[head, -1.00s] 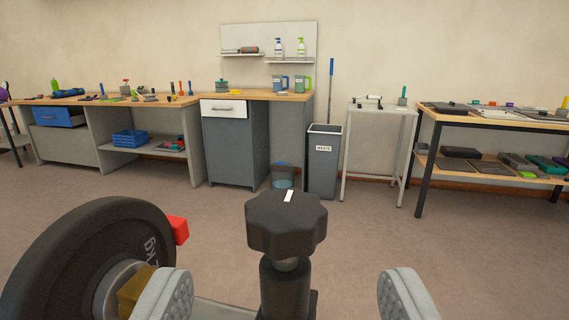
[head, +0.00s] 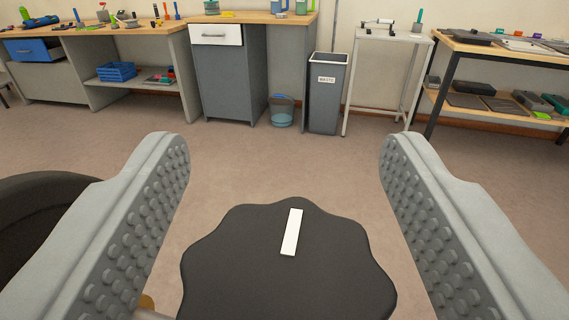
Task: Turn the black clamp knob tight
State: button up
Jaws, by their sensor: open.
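The black clamp knob (head: 235,265) is lobed and fills the lower middle of the head view. A white stripe (head: 292,232) on its top runs nearly away from me, tilted slightly to the right at its far end. My gripper (head: 284,150) is open, with one grey studded finger on each side of the knob. Gaps show between the knob and both fingers, so neither appears to touch it. The knob's stem and clamp body are hidden below it.
A black weight plate (head: 40,215) lies close at the left, partly behind the left finger. Farther off stand workbenches, a grey waste bin (head: 328,95), a small white table (head: 385,42) and a shelf table at the right. The floor between is clear.

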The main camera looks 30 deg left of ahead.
jog(key=shift+c, duration=0.2)
jog(key=c, duration=0.9)
jog(key=shift+c, duration=0.2)
jog(key=shift+m+t+h, duration=0.5)
jog(key=shift+m+h, duration=0.2)
jog(key=shift+h, duration=0.2)
jog(key=shift+d+m+t+h, duration=0.1)
jog(key=shift+m+t+h, duration=0.3)
jog(key=shift+m+h, duration=0.5)
jog(key=shift+w+d+m+t+h, duration=0.1)
jog(key=shift+d+m+t+h, duration=0.1)
jog(key=shift+m+h, duration=0.9)
jog(key=shift+d+m+t+h, duration=0.15)
jog(key=shift+m+h, duration=0.25)
jog(key=shift+h, duration=1.3)
jog(key=o, duration=1)
